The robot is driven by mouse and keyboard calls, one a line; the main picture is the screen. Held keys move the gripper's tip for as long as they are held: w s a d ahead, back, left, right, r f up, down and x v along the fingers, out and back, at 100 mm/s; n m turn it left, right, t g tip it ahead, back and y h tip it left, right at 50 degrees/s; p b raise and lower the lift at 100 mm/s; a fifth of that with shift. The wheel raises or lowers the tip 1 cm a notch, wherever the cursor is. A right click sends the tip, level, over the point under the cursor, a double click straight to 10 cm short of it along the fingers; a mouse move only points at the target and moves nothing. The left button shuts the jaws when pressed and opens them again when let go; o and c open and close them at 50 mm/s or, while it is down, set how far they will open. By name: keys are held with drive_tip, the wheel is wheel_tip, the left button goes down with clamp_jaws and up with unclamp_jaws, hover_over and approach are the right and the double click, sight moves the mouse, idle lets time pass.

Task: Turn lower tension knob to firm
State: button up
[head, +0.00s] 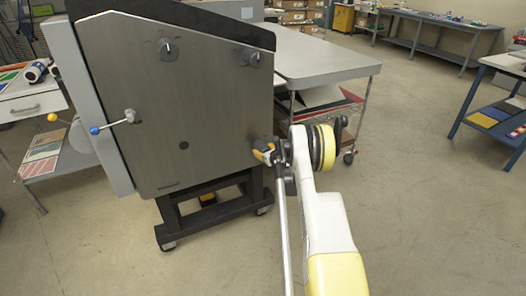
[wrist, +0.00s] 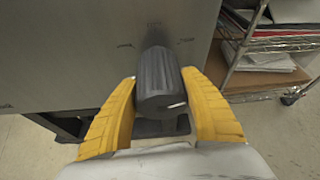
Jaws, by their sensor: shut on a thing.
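The lower tension knob (wrist: 159,80) is a dark ribbed cylinder on the grey metal side panel (wrist: 70,50) of the laminator, in the wrist view. My gripper (wrist: 160,106) has its two yellow fingers on either side of the knob, shut on it. Small dark marks lie on the panel left and right of the knob, too small to read. In the head view my gripper (head: 265,155) is at the lower right edge of the panel (head: 190,110), and the knob is hidden there behind the gripper.
Two round dials, a left one (head: 168,49) and a right one (head: 253,60), sit high on the panel. A blue-tipped lever (head: 112,123) is at the left. A wire cart (wrist: 265,50) stands close to the right of the panel.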

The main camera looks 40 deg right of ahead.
drive_tip(key=n+h, duration=0.1)
drive_tip(key=n, duration=0.1)
drive_tip(key=shift+n+h, duration=1.3)
drive_tip(key=shift+n, duration=0.3)
drive_tip(key=n+h, duration=0.2)
drive_tip(key=n, duration=0.2)
drive_tip(key=shift+n+t, duration=0.3)
drive_tip(key=shift+t, duration=0.1)
drive_tip(key=o, duration=1.2)
